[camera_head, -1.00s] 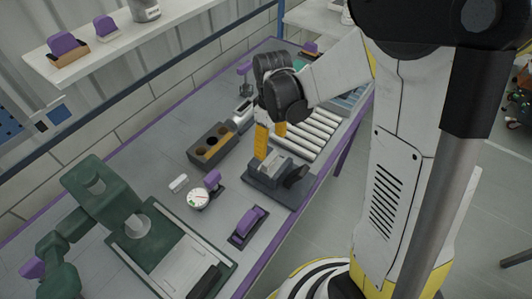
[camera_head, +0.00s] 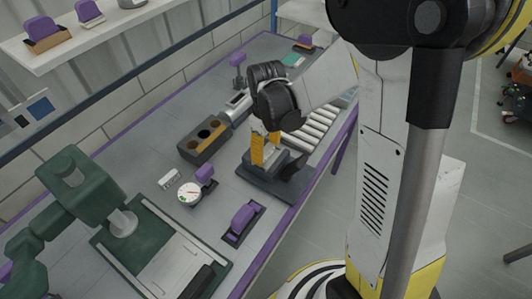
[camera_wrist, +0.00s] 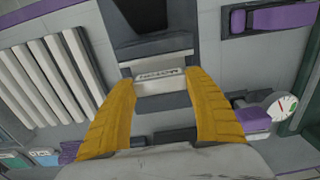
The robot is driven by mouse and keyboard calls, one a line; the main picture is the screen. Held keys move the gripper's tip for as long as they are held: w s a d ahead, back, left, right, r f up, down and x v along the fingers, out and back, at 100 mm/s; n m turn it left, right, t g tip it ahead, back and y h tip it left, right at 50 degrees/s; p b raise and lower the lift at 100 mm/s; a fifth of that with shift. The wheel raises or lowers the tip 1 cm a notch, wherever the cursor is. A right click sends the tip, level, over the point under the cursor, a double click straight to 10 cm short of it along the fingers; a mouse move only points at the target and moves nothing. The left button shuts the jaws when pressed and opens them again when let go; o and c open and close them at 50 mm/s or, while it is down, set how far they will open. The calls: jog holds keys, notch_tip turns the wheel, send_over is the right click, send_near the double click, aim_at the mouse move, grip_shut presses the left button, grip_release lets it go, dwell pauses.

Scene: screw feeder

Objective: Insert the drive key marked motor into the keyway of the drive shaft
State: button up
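In the wrist view a light block with dark lettering (camera_wrist: 160,75), too blurred to read surely, sits in a dark grey vise-like fixture (camera_wrist: 155,46). My gripper (camera_wrist: 160,82) is open, its two yellow fingers on either side of the lettered block, with gaps visible. In the head view my gripper (camera_head: 264,158) points down at the fixture (camera_head: 268,187) near the bench's right edge. The fingers partly hide what sits in it. A silver cylindrical part (camera_head: 238,104) lies behind, beside the holed block; I cannot tell whether it is the drive shaft.
A dark block with round holes (camera_head: 203,140) stands left of the fixture. A white roller track (camera_head: 318,128) lies behind it. A dial gauge (camera_head: 189,192), a purple-handled part (camera_head: 243,218) and a green press (camera_head: 85,185) stand in front. Bare bench lies between them.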

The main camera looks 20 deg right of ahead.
aim_at(266, 149)
jog(key=shift+c, duration=1)
jog(key=shift+r+p, duration=1.85)
jog(key=shift+r, duration=0.7)
jog(key=shift+w, duration=0.1)
